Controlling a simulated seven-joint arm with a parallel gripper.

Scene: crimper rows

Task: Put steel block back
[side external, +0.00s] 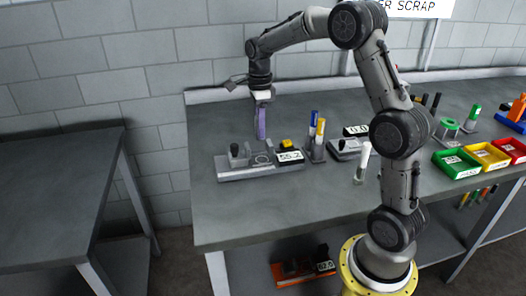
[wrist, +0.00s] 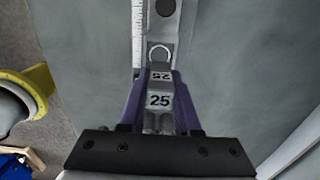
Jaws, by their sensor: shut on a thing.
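My gripper (side external: 261,136) has purple fingers and points down above a grey fixture (side external: 235,175) on the left part of the bench. In the wrist view my gripper (wrist: 158,105) is shut on a steel block (wrist: 159,99) marked 25, which sits between the purple fingers. The block is hard to make out in the side view. In the wrist view the fixture (wrist: 161,30) lies ahead of the block, with a ring-shaped mark (wrist: 160,52) just beyond it. I cannot tell whether the block touches the fixture.
A labelled display (side external: 290,157) sits at the fixture's right end. Markers (side external: 317,135) stand in a holder to its right, near a white bottle (side external: 362,163). Green (side external: 456,163), yellow (side external: 487,156) and red bins (side external: 511,150) are farther right. The bench's front left is clear.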

